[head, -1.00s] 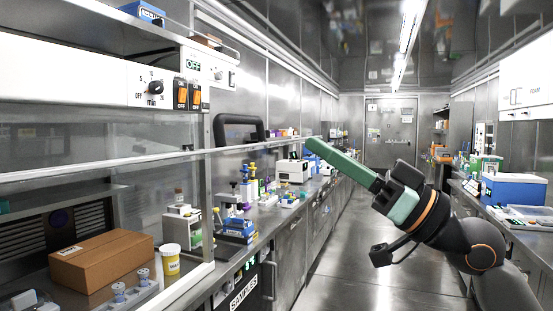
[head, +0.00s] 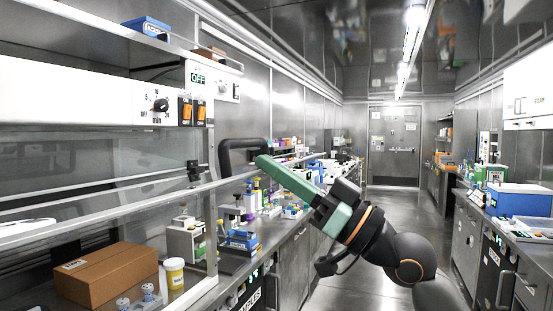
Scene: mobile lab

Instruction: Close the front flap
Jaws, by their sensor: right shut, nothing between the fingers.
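The front flap (head: 110,203) is a clear panel with a pale metal rail, across the front of the hood on the left. The rail slants up to the right towards my right gripper. The space below it, above the bench, is open. My right gripper (head: 262,161) has long green fingers, which are shut and empty. Its fingertips point left and overlap the right part of the rail in the picture; I cannot tell whether they touch it. My left gripper is not in view.
Inside the hood are a cardboard box (head: 105,275) and a yellow-labelled jar (head: 175,273). Small lab instruments crowd the bench beyond. A blue box (head: 518,199) stands on the right bench. The aisle floor (head: 400,210) is clear.

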